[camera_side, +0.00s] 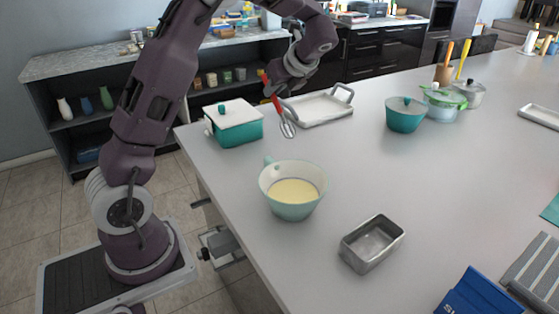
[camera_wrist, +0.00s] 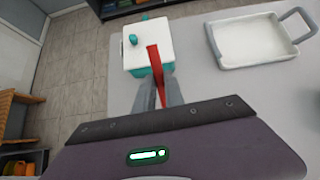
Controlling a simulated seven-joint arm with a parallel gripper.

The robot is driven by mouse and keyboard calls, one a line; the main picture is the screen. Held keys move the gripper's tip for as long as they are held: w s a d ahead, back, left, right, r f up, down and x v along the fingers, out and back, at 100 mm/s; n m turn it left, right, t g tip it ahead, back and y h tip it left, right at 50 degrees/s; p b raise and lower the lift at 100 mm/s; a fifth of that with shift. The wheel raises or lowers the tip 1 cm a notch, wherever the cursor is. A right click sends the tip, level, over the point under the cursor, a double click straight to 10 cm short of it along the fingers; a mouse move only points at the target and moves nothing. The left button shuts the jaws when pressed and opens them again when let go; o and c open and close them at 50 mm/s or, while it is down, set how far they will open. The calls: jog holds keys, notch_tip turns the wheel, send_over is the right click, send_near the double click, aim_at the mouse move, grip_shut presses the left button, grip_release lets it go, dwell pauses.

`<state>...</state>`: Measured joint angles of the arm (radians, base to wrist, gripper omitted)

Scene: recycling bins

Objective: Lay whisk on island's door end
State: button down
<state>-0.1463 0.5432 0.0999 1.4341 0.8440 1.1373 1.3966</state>
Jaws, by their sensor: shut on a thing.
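The whisk (camera_side: 286,124) has a red handle and a wire head that hangs down, tilted, above the grey island top (camera_side: 430,190). My gripper (camera_side: 270,87) is shut on its red handle. In the wrist view the red handle (camera_wrist: 154,66) stands between the fingers of my gripper (camera_wrist: 158,88); the wire head is not visible there. The whisk is in the air, between the teal pot with a white lid (camera_side: 234,122) and the white tray (camera_side: 320,107). I cannot tell which end of the island is the door end.
A light green bowl of yellow liquid (camera_side: 293,189) stands in front of the whisk, with a metal loaf tin (camera_side: 371,243) nearer the camera. A teal pot (camera_side: 405,114) stands farther right. The island's middle right is clear.

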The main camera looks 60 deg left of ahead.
notch_tip(320, 180, down, 10)
jog(key=shift+w+a+t, duration=0.2)
jog(key=shift+w+t, duration=0.1)
jog(key=shift+w, duration=0.15)
jog(key=shift+f, duration=0.1)
jog(key=c, duration=1.4)
grip_release()
jog(key=shift+c, duration=0.2)
jog(key=v, duration=1.2)
jog(key=shift+a, duration=0.1)
jog(key=s+d+r+n+t+h, duration=0.2)
jog(key=s+d+n+h, duration=0.2)
jog(key=s+d+n, duration=0.4)
jog(key=s+d+r+n+t+h, duration=0.3)
jog(key=s+d+n, duration=0.6)
jog(key=s, duration=1)
jog(key=d+h, duration=0.2)
jog(key=shift+d+n, duration=0.25)
jog(key=shift+n, duration=0.05)
